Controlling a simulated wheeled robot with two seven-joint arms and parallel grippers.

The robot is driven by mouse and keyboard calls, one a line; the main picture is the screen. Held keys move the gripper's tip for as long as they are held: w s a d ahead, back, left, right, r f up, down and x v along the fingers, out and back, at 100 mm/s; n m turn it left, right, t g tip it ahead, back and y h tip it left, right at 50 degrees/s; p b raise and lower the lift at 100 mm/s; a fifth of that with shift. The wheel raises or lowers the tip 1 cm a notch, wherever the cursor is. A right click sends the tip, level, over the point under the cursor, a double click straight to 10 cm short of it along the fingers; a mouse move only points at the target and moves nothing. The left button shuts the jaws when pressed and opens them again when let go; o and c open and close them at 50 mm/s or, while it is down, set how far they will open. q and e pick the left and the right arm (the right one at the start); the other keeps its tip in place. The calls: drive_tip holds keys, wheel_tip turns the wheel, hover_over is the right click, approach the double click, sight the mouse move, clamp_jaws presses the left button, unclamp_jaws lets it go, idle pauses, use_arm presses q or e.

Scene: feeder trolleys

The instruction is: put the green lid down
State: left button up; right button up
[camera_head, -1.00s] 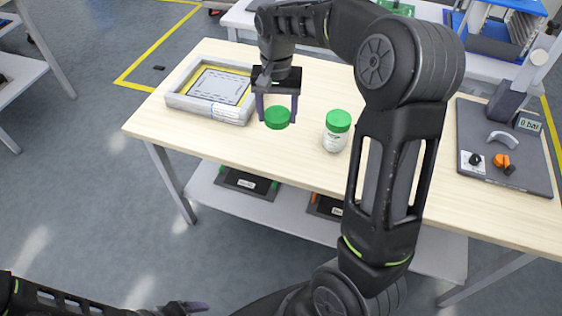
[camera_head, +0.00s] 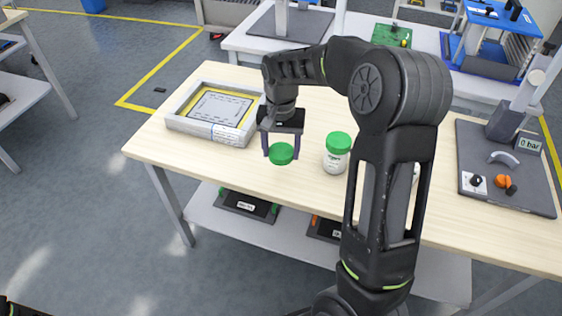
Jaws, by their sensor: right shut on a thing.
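The green lid (camera_head: 281,154) is between the fingertips of my right gripper (camera_head: 281,146), which is shut on it. The gripper points down near the front edge of the wooden table (camera_head: 310,105). Whether the lid touches the table or hangs just above it, I cannot tell. A white jar (camera_head: 335,163) with its own green cap stands upright just right of the lid, apart from it. Of my left arm only a dark piece shows at the bottom left corner; its gripper is out of view.
A grey tray (camera_head: 180,124) with a yellow-edged sheet lies left of the gripper. A dark panel (camera_head: 510,195) with knobs and a gauge reading "0 bar" is at the right. My right forearm covers part of the table right of the jar. Table wood in front of the tray is clear.

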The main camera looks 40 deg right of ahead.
sight(281, 171)
wheel_tip(281, 171, down, 5)
idle(0.4)
drive_tip(key=shift+f, duration=0.1)
drive_tip(key=shift+f+b, duration=0.25)
drive_tip(key=shift+b, duration=0.05)
drive_tip(key=o, duration=1.6)
drive_tip(key=shift+c, duration=0.2)
drive_tip(key=shift+r, duration=0.1)
